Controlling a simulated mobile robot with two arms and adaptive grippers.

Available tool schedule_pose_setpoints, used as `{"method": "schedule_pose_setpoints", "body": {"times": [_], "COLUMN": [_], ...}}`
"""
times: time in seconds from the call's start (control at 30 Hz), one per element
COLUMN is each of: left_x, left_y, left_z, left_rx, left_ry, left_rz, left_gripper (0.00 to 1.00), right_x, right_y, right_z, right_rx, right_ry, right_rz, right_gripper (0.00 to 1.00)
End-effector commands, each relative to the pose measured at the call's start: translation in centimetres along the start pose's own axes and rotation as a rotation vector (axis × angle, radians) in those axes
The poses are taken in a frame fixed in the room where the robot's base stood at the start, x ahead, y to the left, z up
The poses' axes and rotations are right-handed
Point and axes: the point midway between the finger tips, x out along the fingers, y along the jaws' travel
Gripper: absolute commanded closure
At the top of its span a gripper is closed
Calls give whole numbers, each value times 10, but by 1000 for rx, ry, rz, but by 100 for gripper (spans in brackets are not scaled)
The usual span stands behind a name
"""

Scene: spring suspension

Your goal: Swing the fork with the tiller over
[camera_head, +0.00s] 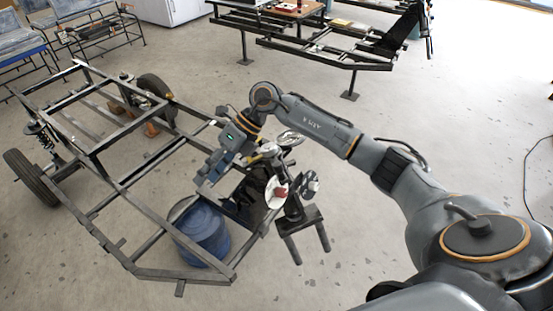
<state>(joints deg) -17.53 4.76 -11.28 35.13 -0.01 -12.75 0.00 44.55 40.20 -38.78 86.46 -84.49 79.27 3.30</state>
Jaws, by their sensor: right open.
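A dark fork-like assembly (312,218) with two prongs pointing down stands at the front right end of the metal frame. Round light discs and a red-and-white part (277,193) sit on its upper part. I cannot clearly make out which piece is the tiller. My right gripper (207,182) is open, over the frame's front part to the left of the fork assembly. The picture does not show whether it touches anything. My right forearm and wrist hide part of the frame behind them. My left gripper is not in view.
The long dark frame (118,190) with wheels (32,176) at its far end fills the left. A blue drum (203,232) stands under its front part. Another frame on stands (325,56) and benches (95,28) are at the back. Floor at centre right is clear.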

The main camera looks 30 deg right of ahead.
Motion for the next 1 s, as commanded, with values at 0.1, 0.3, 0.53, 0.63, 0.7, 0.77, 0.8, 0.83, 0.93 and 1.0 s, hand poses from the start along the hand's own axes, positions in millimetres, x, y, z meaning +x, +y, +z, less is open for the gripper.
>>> {"method": "schedule_pose_setpoints", "body": {"times": [0.1, 0.3, 0.53, 0.63, 0.7, 0.77, 0.8, 0.83, 0.93, 1.0], "left_x": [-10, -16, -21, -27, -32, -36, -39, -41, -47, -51], "left_y": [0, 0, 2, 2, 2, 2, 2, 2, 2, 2], "left_z": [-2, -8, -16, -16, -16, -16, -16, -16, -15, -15], "left_rx": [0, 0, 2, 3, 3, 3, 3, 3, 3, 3], "left_ry": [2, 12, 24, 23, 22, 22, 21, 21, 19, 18], "left_rz": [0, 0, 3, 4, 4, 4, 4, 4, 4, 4], "left_gripper": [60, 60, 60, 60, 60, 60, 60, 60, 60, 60], "right_x": [-75, -163, -174, -162, -152, -143, -136, -132, -116, -107], "right_y": [-29, -54, -66, -75, -84, -92, -97, -101, -114, -122], "right_z": [-14, -32, -42, -48, -53, -58, -60, -62, -69, -73], "right_rx": [-77, -57, -37, -37, -37, -37, -37, -36, -38, -38], "right_ry": [180, 345, 384, 385, 385, 385, 384, 384, 384, 383], "right_rz": [-312, -626, -693, -689, -689, -688, -688, -687, -686, -687], "right_gripper": [52, 52, 52, 52, 52, 52, 52, 52, 52, 52]}}
